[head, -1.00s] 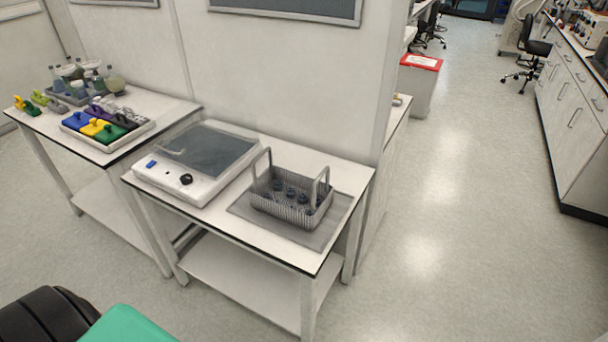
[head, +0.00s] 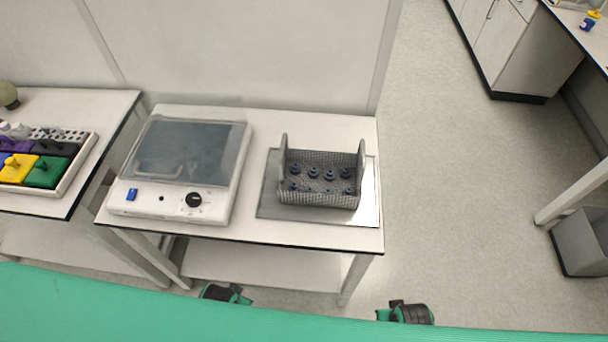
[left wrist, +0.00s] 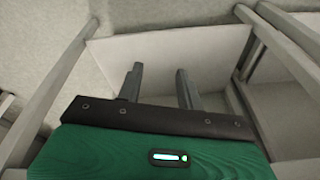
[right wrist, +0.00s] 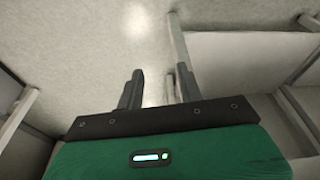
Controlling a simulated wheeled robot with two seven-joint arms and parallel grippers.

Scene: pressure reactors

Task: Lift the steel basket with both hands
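The steel basket (head: 318,199) is a grey mesh box with an upright handle at its left end and another at its right end. It stands on a flat metal tray (head: 268,205) at the right of the table and holds several dark blue-grey parts. Neither wrist view shows the basket. My left gripper (left wrist: 158,78) is open and empty, low in front of the table and facing its lower shelf. My right gripper (right wrist: 155,82) is open and empty, facing the floor and a table leg. In the head view, only parts of my arms show at the bottom edge.
A white device with a dark glass lid (head: 185,160) and a knob stands left of the basket. A second table at the left bears a tray of coloured blocks (head: 45,172). A wall closes the table's back. The floor to the right is clear; a grey bin (head: 582,240) stands farther right.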

